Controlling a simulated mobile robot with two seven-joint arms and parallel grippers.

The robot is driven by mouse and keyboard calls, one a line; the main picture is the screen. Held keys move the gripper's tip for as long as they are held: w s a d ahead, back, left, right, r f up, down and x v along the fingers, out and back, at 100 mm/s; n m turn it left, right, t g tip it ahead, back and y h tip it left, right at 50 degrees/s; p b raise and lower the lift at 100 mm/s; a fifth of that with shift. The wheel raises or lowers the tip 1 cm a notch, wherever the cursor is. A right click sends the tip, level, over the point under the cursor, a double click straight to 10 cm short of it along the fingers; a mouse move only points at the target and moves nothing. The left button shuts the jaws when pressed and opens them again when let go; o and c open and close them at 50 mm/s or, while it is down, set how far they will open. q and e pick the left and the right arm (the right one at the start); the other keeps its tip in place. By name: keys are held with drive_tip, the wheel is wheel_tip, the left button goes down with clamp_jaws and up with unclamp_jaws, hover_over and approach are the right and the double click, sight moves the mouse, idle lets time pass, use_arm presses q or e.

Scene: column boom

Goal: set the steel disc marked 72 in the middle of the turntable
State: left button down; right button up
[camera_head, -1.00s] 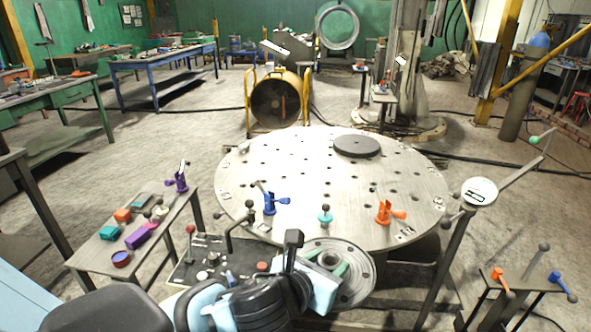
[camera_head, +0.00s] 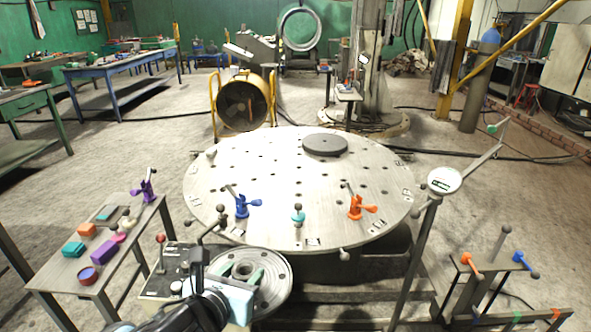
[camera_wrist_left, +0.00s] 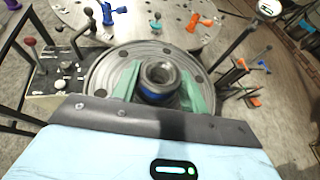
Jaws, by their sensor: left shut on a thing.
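My left gripper (camera_head: 243,272) has green fingers shut on the hub of a round steel disc (camera_head: 276,283), which has holes around its flange. In the left wrist view the fingers (camera_wrist_left: 158,84) sit on both sides of the hub, which has a blue band, and the disc (camera_wrist_left: 104,72) spreads out around them. I cannot read a number on it. The turntable (camera_head: 330,214) is a large round steel plate full of holes. The held disc is in front of its near edge, left of centre in the head view. My right gripper is not in view.
A dark disc (camera_head: 325,144) lies on the turntable's far part. Blue (camera_head: 241,206), teal (camera_head: 298,215) and orange (camera_head: 356,206) clamps stand along its near side. A dial gauge (camera_head: 444,181) on a post stands at right. A side table with coloured blocks (camera_head: 103,251) is at left.

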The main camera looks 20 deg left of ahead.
use_arm(q)
drive_tip(key=shift+r, duration=0.2)
